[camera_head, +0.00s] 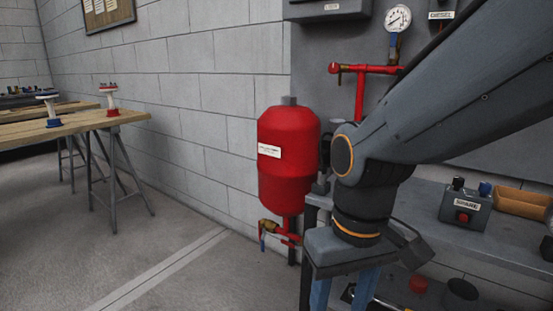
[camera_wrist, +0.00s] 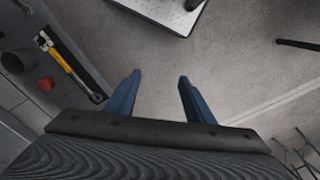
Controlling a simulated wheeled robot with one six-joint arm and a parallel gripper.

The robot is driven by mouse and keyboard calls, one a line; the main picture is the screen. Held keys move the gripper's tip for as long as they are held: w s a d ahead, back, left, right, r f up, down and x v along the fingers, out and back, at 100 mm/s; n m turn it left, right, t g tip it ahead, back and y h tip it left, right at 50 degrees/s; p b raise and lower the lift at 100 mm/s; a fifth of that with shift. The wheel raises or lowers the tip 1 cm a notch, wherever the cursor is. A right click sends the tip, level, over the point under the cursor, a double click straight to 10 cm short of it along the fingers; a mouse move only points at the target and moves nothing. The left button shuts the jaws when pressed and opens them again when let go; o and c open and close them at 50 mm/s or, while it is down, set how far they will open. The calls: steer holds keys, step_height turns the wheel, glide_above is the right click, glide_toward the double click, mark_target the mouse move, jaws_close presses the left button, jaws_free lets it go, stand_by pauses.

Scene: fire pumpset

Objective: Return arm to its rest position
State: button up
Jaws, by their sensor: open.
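My gripper (camera_head: 342,296) hangs pointing down at the lower middle of the head view, with its two blue fingers apart at the picture's bottom edge. In the wrist view my gripper (camera_wrist: 159,82) is open, with bare grey floor (camera_wrist: 225,75) showing between and beyond the fingers. Nothing is held. My arm reaches in from the upper right of the head view and bends down at a joint in front of the wall. The fingertips are cut off in the head view.
A red tank (camera_head: 287,160) hangs on the wall left of my arm. A grey shelf unit (camera_head: 420,211) stands at right, bearing a SPARE box (camera_head: 465,209) and a wooden tray (camera_head: 522,203). A yellow-handled tool (camera_wrist: 62,62) lies left in the wrist view. A wooden table (camera_head: 70,124) stands far left; floor between is clear.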

steer(key=d+r+m+p, duration=0.3)
steer(key=d+r+p, duration=0.6)
steer(key=p, duration=1)
steer(key=shift+d+r+h, duration=0.3)
steer(key=shift+r, duration=1)
